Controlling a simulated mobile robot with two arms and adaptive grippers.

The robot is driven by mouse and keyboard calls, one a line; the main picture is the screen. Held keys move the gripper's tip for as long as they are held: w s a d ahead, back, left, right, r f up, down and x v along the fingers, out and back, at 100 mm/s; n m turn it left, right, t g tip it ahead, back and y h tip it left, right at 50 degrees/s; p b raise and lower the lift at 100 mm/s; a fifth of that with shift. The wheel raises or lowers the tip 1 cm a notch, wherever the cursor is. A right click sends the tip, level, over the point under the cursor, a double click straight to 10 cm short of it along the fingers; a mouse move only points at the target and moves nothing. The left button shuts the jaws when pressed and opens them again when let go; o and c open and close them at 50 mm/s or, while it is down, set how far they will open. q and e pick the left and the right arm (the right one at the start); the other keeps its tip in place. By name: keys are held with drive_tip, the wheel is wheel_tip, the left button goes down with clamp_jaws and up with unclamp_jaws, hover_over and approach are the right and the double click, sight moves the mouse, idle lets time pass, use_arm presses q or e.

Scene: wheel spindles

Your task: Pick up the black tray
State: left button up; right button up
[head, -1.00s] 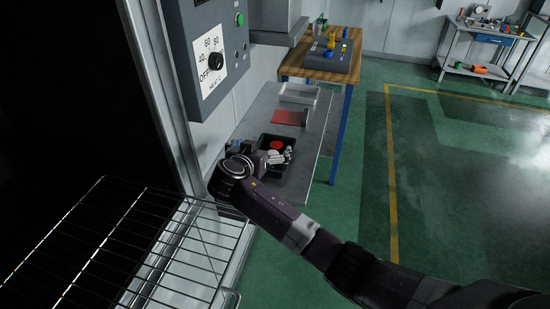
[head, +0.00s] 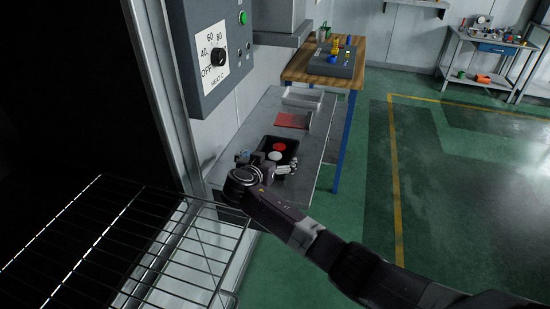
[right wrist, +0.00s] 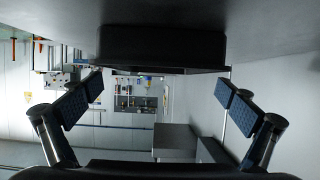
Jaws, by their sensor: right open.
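The black tray (head: 265,144) sits on the grey metal bench, with a red round piece (head: 279,146) and a pale round piece (head: 275,156) in it. My right gripper (head: 267,164) is at the tray's near side, fingers spread and empty; it hides part of the near edge. In the right wrist view the tray's dark wall (right wrist: 160,45) is ahead of the open fingers (right wrist: 161,88), which lie towards its two sides. I cannot tell whether they touch it. My left gripper is not in view.
A red mat (head: 293,120) and a grey bin (head: 302,97) lie behind the tray on the grey bench (head: 245,132). A control box (head: 213,55) hangs above at left. A wire rack (head: 130,245) is in front at left. Open green floor (head: 360,205) lies right.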

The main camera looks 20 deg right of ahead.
drive_tip(key=shift+x, duration=1.75)
drive_tip(key=shift+c, duration=0.6)
drive_tip(key=c, duration=1)
drive_tip(key=shift+o, duration=0.2)
